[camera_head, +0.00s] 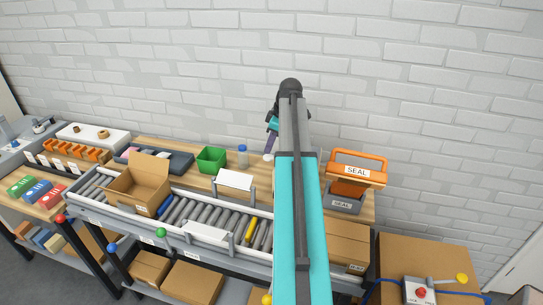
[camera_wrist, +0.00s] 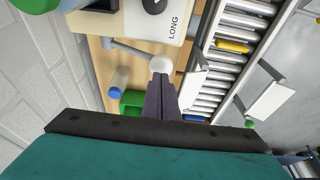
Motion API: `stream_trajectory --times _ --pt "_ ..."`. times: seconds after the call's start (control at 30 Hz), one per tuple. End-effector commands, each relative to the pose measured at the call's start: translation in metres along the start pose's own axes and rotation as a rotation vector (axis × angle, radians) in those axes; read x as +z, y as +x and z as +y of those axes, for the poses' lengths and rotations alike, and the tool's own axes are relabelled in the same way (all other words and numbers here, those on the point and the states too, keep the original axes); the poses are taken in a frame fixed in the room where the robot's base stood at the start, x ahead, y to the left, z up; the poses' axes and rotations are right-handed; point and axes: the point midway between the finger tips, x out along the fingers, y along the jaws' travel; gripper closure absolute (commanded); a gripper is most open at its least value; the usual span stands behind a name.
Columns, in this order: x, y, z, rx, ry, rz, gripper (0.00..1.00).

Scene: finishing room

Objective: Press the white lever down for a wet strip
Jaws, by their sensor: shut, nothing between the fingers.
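The white lever shows in the wrist view as a grey rod ending in a round white knob (camera_wrist: 161,64). The rod comes out of a cream machine (camera_wrist: 165,27) marked LONG, which has a dark round part on top. My gripper (camera_wrist: 160,82) is shut and empty, and its dark purple fingertips point at the knob and overlap its near edge. I cannot tell whether they touch it. In the head view, my gripper (camera_head: 269,145) hangs just above the white knob (camera_head: 267,157), and my arm hides the machine. No wet strip can be made out.
A green bin (camera_head: 211,159) and a blue-capped bottle (camera_head: 242,156) stand left of the lever. The roller conveyor (camera_head: 186,208) with an open carton (camera_head: 139,182) runs in front. An orange SEAL holder (camera_head: 357,169) stands to the right. The brick wall is close behind.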

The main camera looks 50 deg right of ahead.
Motion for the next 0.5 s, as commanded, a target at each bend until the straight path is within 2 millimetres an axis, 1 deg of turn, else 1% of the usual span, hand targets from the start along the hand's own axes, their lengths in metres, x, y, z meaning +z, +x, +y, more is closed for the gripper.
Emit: stream_trajectory --times 0.1,0.5 --pt "-0.003 -0.009 0.000 0.001 0.000 0.000 1.00" --pt "-0.010 -0.033 0.000 0.000 0.000 0.000 1.00"
